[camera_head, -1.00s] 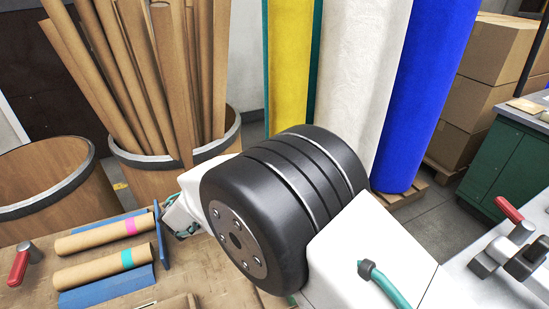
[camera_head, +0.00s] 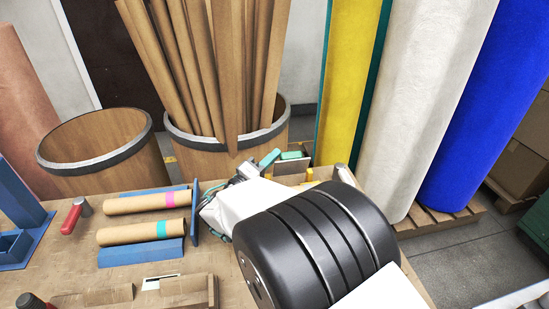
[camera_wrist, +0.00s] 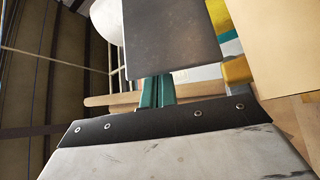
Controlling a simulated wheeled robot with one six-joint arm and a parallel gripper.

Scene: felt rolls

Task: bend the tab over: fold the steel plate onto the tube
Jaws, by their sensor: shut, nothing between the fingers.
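Two tan cardboard tubes lie side by side on the bench: one with a pink band (camera_head: 148,202) and one with a teal band (camera_head: 141,232). Blue plates lie beside them, and an upright blue plate (camera_head: 195,212) stands at their right end. I cannot tell which piece is the steel plate of the task. My gripper (camera_head: 262,163) is right of the tubes and beyond the upright plate, partly hidden by my arm. In the wrist view its teal fingers (camera_wrist: 155,92) are together and empty. A dark flat panel (camera_wrist: 172,38) fills the upper middle there.
A barrel of long tubes (camera_head: 215,155) and an empty barrel (camera_head: 105,170) stand behind the bench. A red-handled clamp (camera_head: 72,218) is left of the tubes. Wooden pieces (camera_head: 185,290) lie at the front. Yellow, white and blue rolls (camera_head: 430,110) stand at the right.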

